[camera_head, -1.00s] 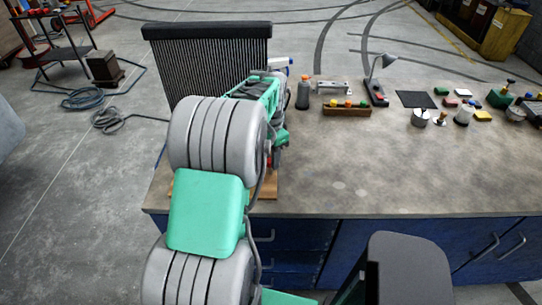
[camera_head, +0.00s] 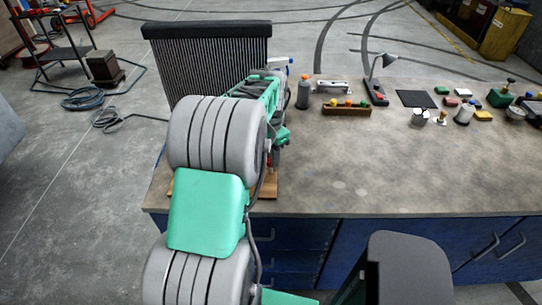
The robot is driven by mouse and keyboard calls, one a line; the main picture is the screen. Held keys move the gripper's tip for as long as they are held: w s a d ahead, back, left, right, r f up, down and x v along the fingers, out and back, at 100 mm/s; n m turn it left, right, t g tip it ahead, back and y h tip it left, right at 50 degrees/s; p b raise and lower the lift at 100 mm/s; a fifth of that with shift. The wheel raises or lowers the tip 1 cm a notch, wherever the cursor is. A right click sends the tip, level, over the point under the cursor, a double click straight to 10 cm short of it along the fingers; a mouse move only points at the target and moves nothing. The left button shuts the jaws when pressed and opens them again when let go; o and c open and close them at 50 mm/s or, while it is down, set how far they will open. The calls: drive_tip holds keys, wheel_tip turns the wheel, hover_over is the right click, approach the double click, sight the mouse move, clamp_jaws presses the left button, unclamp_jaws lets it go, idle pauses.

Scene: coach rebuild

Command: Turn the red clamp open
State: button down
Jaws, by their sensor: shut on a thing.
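My arm stands at the left front of the bench and covers much of the work spot. Its grey and green links hide my gripper's jaws, so their hold does not show. A brown wooden board (camera_head: 267,189) at the bench's left front edge shows partly beside the arm. A small patch of red (camera_head: 270,158) shows above the board, right of my arm's grey joint. It may be part of the red clamp, but its shape and angle are mostly hidden.
A dark finned radiator panel (camera_head: 185,60) stands behind my arm. Several small items lie at the right. The bench's middle (camera_head: 390,170) is clear.

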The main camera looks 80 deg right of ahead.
drive_tip(key=n, duration=0.3)
drive_tip(key=shift+n+b, duration=0.4)
drive_tip(key=n, duration=0.4)
drive_tip(key=shift+w+n+b, duration=0.1)
drive_tip(key=shift+n+b, duration=0.2)
drive_tip(key=n, duration=0.4)
drive_tip(key=shift+r+n+b, duration=0.15)
drive_tip(key=shift+n+b, duration=0.25)
drive_tip(key=shift+n, duration=1.7)
drive_tip(key=shift+w, duration=0.1)
drive_tip(key=c, duration=1.1)
unclamp_jaws()
